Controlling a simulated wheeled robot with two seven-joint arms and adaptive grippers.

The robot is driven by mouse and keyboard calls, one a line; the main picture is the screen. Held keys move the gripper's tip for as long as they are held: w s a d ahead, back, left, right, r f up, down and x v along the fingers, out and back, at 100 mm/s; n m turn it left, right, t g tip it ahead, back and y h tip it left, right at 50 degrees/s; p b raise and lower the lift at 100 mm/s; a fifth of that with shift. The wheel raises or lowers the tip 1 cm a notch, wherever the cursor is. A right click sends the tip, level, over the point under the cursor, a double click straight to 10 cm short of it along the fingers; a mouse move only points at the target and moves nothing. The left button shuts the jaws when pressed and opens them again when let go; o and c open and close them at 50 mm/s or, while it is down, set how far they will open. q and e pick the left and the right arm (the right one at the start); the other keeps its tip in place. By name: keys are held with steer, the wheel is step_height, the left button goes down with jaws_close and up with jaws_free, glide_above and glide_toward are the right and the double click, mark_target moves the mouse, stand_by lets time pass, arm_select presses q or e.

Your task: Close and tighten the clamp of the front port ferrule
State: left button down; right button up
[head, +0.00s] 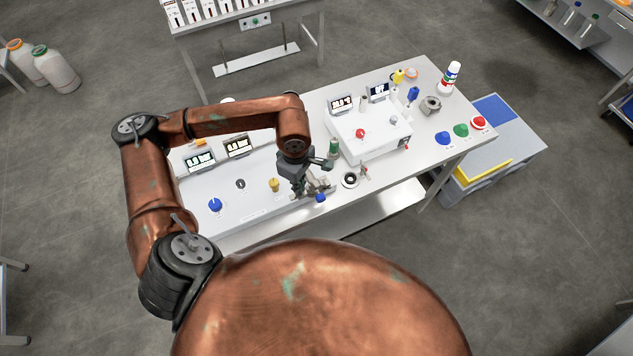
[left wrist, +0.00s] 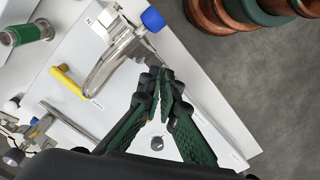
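A metal clamp (head: 327,186) with a blue knob (head: 320,197) is at the front edge of the white tank housing. In the left wrist view the clamp (left wrist: 112,62) is a curved silvery piece, and its blue knob (left wrist: 152,19) is at the top. My left gripper (head: 302,191) is beside the clamp. In the left wrist view its dark green fingertips (left wrist: 160,76) are together at the clamp's lower right end. I cannot tell whether a thin part is between them. The ferrule joint is partly hidden. My right gripper is not in view.
A black-and-white ring (head: 350,180) lies right of the clamp. A white box with a red knob (head: 361,133) stands behind it. A green cylinder (head: 333,149) and a yellow handle (head: 274,184) are close to the gripper. Blue, green and red pieces lie at the table's right end.

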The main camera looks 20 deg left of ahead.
arm_select(q)
steer(key=shift+f+m+b, duration=0.2)
steer(key=shift+m+b, duration=0.5)
steer(key=shift+b, duration=0.2)
steer(key=shift+r+m+b, duration=0.15)
steer(key=shift+m+b, duration=0.15)
steer(key=shift+m, duration=0.1)
steer(key=shift+m+b, duration=0.9)
steer(key=shift+b, duration=0.15)
steer(key=shift+m, duration=0.3)
